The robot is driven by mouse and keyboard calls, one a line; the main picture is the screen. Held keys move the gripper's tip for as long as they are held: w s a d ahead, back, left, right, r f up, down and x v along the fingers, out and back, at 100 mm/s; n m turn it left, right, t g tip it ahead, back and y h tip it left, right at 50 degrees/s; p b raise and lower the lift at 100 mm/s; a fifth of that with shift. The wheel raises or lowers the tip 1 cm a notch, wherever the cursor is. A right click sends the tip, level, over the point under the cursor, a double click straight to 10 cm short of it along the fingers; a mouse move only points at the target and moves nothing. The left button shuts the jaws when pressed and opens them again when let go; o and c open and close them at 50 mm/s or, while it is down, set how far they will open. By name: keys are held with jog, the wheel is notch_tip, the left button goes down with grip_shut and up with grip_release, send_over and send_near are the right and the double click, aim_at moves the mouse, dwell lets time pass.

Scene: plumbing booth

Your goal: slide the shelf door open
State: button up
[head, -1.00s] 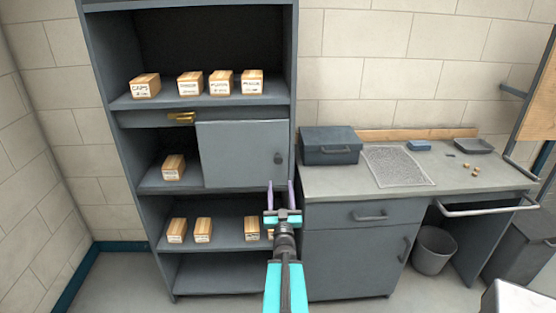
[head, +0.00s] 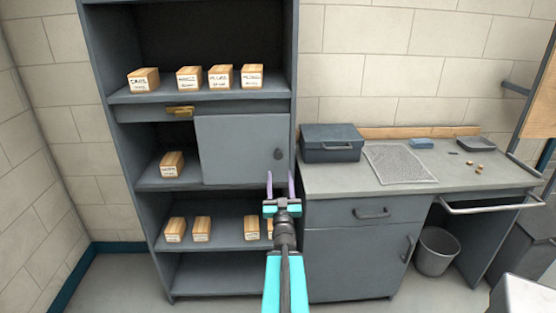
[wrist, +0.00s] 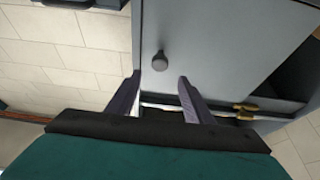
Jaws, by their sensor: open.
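The grey shelf door (head: 235,150) covers the right part of the middle shelf bay; the left part of that bay is open. A small dark round knob (head: 278,154) sits near the door's right edge. My gripper (head: 280,180) is open and empty, a little below the knob in the head view. In the wrist view the two fingers of my gripper (wrist: 158,90) stand apart in front of the door (wrist: 210,40), and the knob (wrist: 159,61) shows just beyond and between the fingertips. The fingers do not appear to touch the knob.
The shelf (head: 200,95) holds several labelled boxes; one box (head: 172,164) stands in the open left part of the door's bay. A brass latch (head: 180,111) sits above that bay. A workbench (head: 340,180) with a dark case (head: 332,143) stands close on the right.

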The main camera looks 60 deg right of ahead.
aim_at(278, 156)
jog(key=b+x, duration=0.4)
jog(key=x, duration=0.1)
jog(key=shift+s, duration=0.1)
jog(key=shift+p+x, duration=0.7)
jog(key=shift+x, duration=2.6)
grip_shut()
